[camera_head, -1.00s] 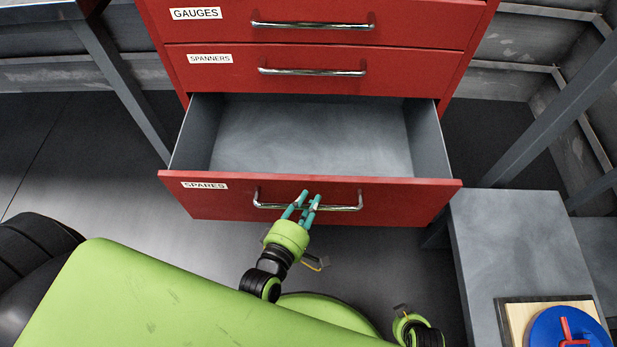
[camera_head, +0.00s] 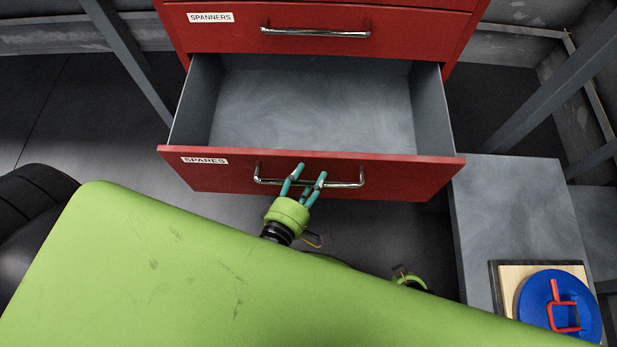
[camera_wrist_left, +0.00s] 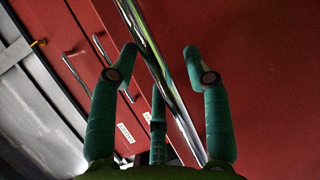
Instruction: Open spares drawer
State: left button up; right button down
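The spares drawer (camera_head: 300,176) is the lowest red drawer, labelled SPARES, and it stands pulled well out. Its grey inside (camera_head: 310,105) looks empty. Its chrome handle (camera_head: 340,184) runs across the front, and it shows as a diagonal bar in the left wrist view (camera_wrist_left: 150,60). My left gripper (camera_head: 308,172) is at the middle of this handle. Its green fingers are spread apart, with the bar passing between them; I cannot tell whether any finger touches it. Only a green part of my right gripper (camera_head: 408,279) shows, behind my green body; its fingers are hidden.
The spanners drawer (camera_head: 400,32) above is shut. A grey bench or step (camera_head: 500,200) stands close to the right of the open drawer, with a blue round thing with a red handle (camera_head: 540,310) on a wooden board. Dark floor lies to the left.

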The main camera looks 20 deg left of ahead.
pick_arm(q)
jog(key=shift+s, duration=0.1)
jog(key=v, duration=1.2)
